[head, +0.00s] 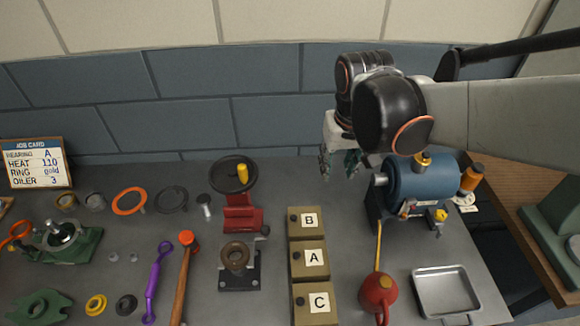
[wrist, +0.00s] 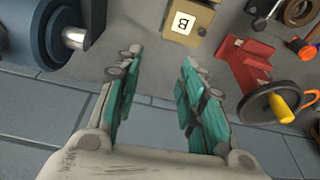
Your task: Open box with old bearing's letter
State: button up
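Three tan boxes stand in a column on the bench in the head view: box B (head: 308,222) at the back, box A (head: 310,258) in the middle and box C (head: 314,302) in front. Each has a white letter label and a dark knob, and all look closed. A job card (head: 35,163) at the far left reads BEARING A. My gripper (head: 341,172) is raised near the back of the bench, beyond box B. In the wrist view my gripper (wrist: 158,85) has its teal fingers apart with nothing between them. Box B (wrist: 188,22) shows upside down beyond the fingertips.
A blue motor (head: 420,190) stands right of the boxes. A red press with a handwheel (head: 240,205) and a dark stand with a brown ring (head: 237,262) are on the left. A red oiler (head: 377,290) and a metal tray (head: 446,291) lie front right.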

jog(key=w+a+f+g+p, duration=0.2)
jog(key=w+a, duration=0.1)
jog(key=w, duration=0.1)
jog(key=n, duration=0.1)
send_over(294, 217)
notch_tip(294, 217, down, 4)
jog(key=f, duration=0.1)
notch_tip(294, 217, down, 13)
jog(key=b, duration=1)
jog(key=shift+f, duration=0.1)
grip_shut()
